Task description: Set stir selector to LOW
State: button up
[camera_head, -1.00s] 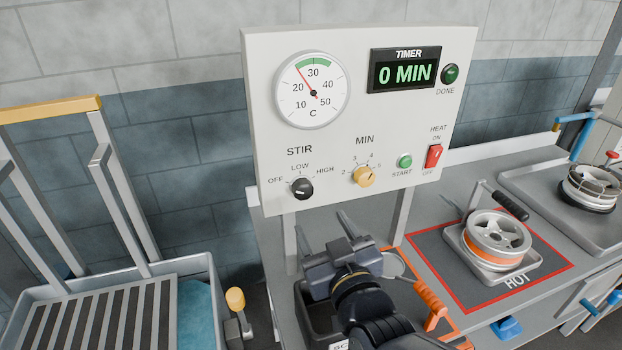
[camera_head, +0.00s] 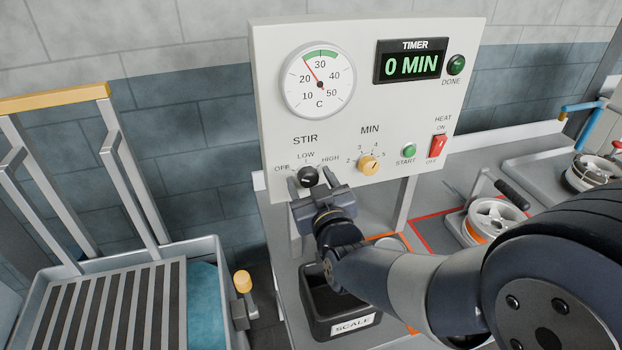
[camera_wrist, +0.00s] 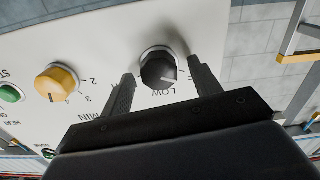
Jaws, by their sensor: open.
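The black STIR selector knob (camera_head: 308,177) is at the lower left of the white control panel (camera_head: 330,120), with OFF, LOW and HIGH printed around it. It also shows in the wrist view (camera_wrist: 158,69), where the panel appears upside down and the LOW label is just below the knob. A pale pointer mark shows on the knob, but I cannot tell for sure which label it faces. My gripper (camera_head: 311,179) is open at the knob, one finger on each side. In the wrist view my gripper (camera_wrist: 162,70) shows gaps between the fingers and the knob.
The yellow MIN knob (camera_head: 368,166), green START button (camera_head: 409,151) and red HEAT switch (camera_head: 438,146) are to the right on the panel. A black SCALE bin (camera_head: 318,322) stands below. A slatted basin (camera_head: 215,262) is at left. The timer (camera_head: 411,65) reads 0 MIN.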

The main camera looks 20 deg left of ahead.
jog(key=shift+c, duration=0.5)
jog(key=c, duration=0.9)
jog(key=shift+f+m+b, duration=0.1)
jog(key=shift+m+b, duration=0.2)
jog(key=shift+b, duration=0.45)
jog(key=m+b, duration=0.1)
jog(key=b, duration=0.1)
jog(key=m+b, duration=0.1)
jog(key=b, duration=0.2)
jog(key=shift+f+m, duration=0.25)
jog(key=shift+m, duration=0.15)
jog(key=m+b, duration=0.3)
jog(key=b, duration=0.2)
jog(key=shift+w+m+b, duration=0.1)
jog(key=shift+m+b, duration=0.2)
jog(key=shift+b, duration=0.05)
jog(key=m+b, duration=0.3)
jog(key=shift+d+r+b, duration=0.1)
jog(key=shift+r+b, duration=0.05)
jog(key=shift+b, duration=0.15)
jog(key=shift+r+m+b, duration=0.15)
jog(key=shift+m+b, duration=0.8)
jog(key=shift+m, duration=0.45)
